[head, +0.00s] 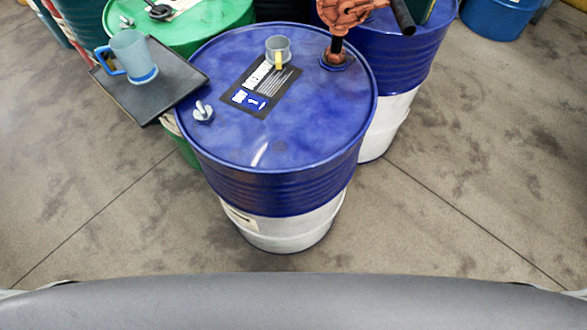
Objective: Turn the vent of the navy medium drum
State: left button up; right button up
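The navy drum (290,130) stands upright in the middle of the head view, blue on its top and upper side and white below. Its vent (203,112) is a small grey-white wing-shaped fitting near the left edge of the lid. An orange-brown pump (345,14) with a dark pipe rises from a fitting at the lid's back right. A dark label (262,88) lies on the lid, with a small clear cup (278,50) at its upper end. Neither of my grippers shows in the head view.
A dark tray (150,85) holding a clear blue-handled jug (130,57) sits left of the navy drum. A green drum (190,22) stands behind it, another blue drum (420,50) at the back right. The concrete floor (480,170) is clear in front and right.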

aim_at(204, 113)
jog(key=l+u, duration=0.35)
jog(key=l, duration=0.3)
jog(key=l+u, duration=0.4)
jog(key=l, duration=0.3)
